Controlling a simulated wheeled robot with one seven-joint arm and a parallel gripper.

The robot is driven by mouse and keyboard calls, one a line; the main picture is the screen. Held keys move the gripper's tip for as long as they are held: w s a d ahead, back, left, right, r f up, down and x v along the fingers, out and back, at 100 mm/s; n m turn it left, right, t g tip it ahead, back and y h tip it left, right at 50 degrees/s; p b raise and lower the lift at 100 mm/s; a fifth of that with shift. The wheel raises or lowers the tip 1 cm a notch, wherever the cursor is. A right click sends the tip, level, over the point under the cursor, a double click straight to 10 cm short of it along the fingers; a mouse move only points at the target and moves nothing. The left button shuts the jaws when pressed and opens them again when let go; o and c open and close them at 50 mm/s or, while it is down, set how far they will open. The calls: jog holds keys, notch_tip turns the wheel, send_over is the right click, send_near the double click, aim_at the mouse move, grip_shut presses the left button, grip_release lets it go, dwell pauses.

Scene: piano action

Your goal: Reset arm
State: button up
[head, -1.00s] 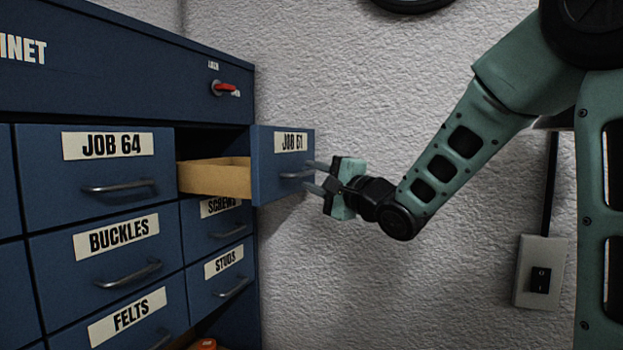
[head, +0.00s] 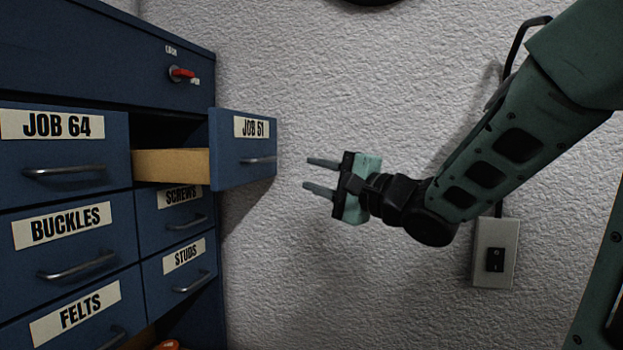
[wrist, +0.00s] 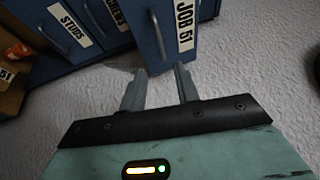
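My gripper (head: 320,176) is open and empty in the head view. Its two fingers point left at the open JOB 51 drawer (head: 228,160), with a clear gap between fingertips and drawer front. In the wrist view my gripper (wrist: 160,88) shows its two fingers apart, with nothing between them. The JOB 51 drawer (wrist: 180,50) is ahead of them, with its handle (wrist: 157,35) free. In the head view the drawer's handle (head: 262,160) is also untouched.
A blue cabinet (head: 100,50) with several labelled drawers stands at the left. A red lock handle (head: 182,73) sits above the open drawer. A switch box (head: 495,255) is on the white wall behind my arm. Space below my gripper looks free.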

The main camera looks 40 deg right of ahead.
jog(key=w+a+f+n+g+h+b, duration=0.25)
jog(key=a+f+n+g, duration=0.35)
jog(key=f, duration=0.6)
jog(key=s+a+f+n+g+b, duration=0.1)
jog(key=s+a+f+n+g, duration=0.4)
jog(key=a+f, duration=0.6)
jog(key=s+a+f+n+g, duration=0.2)
jog(key=s+f+n, duration=0.1)
jog(key=s, duration=0.3)
jog(key=s+a+f+n+g+h+b, duration=0.1)
jog(key=s+a+f+n+g, duration=0.1)
jog(key=s+f+n+g, duration=0.1)
jog(key=s+a+f+n+g, duration=0.2)
jog(key=s+f+n+g, duration=0.1)
jog(key=s+n, duration=0.4)
jog(key=s+f, duration=0.1)
jog(key=s, duration=0.2)
jog(key=shift+a+f+b, duration=0.15)
jog(key=shift+f+b, duration=0.1)
jog(key=shift+b, duration=0.1)
